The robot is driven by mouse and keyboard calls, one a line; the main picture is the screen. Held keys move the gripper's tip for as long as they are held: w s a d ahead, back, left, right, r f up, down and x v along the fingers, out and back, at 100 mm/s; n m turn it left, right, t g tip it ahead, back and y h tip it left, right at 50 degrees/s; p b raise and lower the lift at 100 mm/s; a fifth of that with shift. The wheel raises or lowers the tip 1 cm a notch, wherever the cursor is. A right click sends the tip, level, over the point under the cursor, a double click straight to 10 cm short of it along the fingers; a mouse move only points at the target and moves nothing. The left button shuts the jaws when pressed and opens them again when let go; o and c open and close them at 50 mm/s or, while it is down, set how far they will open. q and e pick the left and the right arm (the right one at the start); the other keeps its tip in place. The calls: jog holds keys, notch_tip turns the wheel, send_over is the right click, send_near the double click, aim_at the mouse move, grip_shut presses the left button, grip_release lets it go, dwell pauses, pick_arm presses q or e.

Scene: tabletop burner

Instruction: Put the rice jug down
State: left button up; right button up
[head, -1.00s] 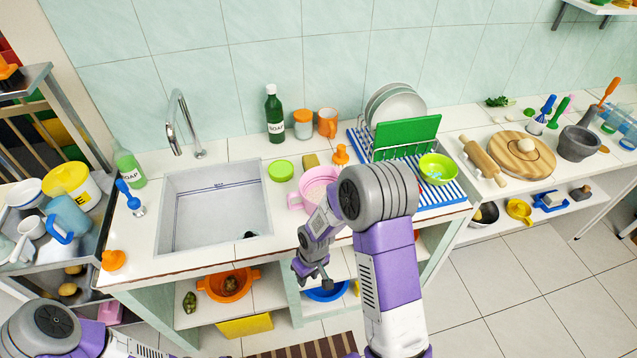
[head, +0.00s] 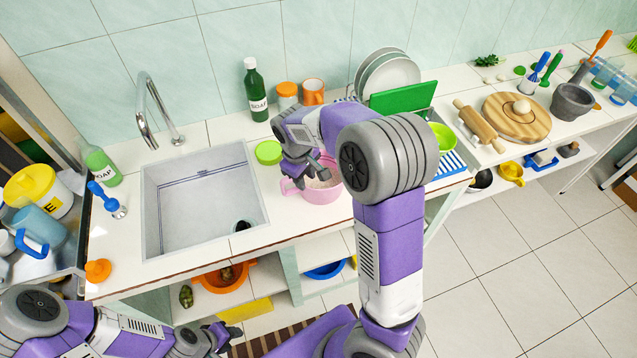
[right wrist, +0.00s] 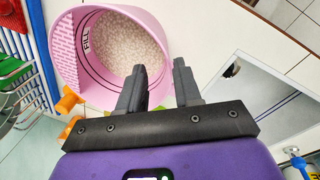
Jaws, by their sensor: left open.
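A light blue jug with a darker blue handle (head: 38,226) stands on the metal shelf unit at the left; its contents are not clear. A white container with a yellow lid (head: 35,185) and a label ending in E stands beside it. A pink pot of rice (head: 322,192) stands on the counter right of the sink, also in the right wrist view (right wrist: 78,75). My right gripper (head: 300,172) is over the pot's left side; its fingers (right wrist: 158,88) are apart. My left gripper (head: 222,338) is low, in front of the counter, empty and away from the jug.
The sink (head: 200,205) lies left of the pot. The dish rack with a green board (head: 402,97) is to the right. An orange stopper (head: 98,270) sits at the front left.

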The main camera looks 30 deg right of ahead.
aim_at(307, 194)
notch_tip(307, 194, down, 2)
jog(key=shift+w+d+f, duration=0.1)
jog(key=shift+w, duration=0.05)
jog(key=f, duration=0.1)
jog(key=f+b, duration=0.1)
jog(key=f, duration=0.1)
jog(key=f+b, duration=0.1)
jog(key=shift+w+d+f, duration=0.2)
jog(key=shift+w+f, duration=0.15)
jog(key=shift+f, duration=0.05)
jog(key=shift+r, duration=0.1)
grip_shut()
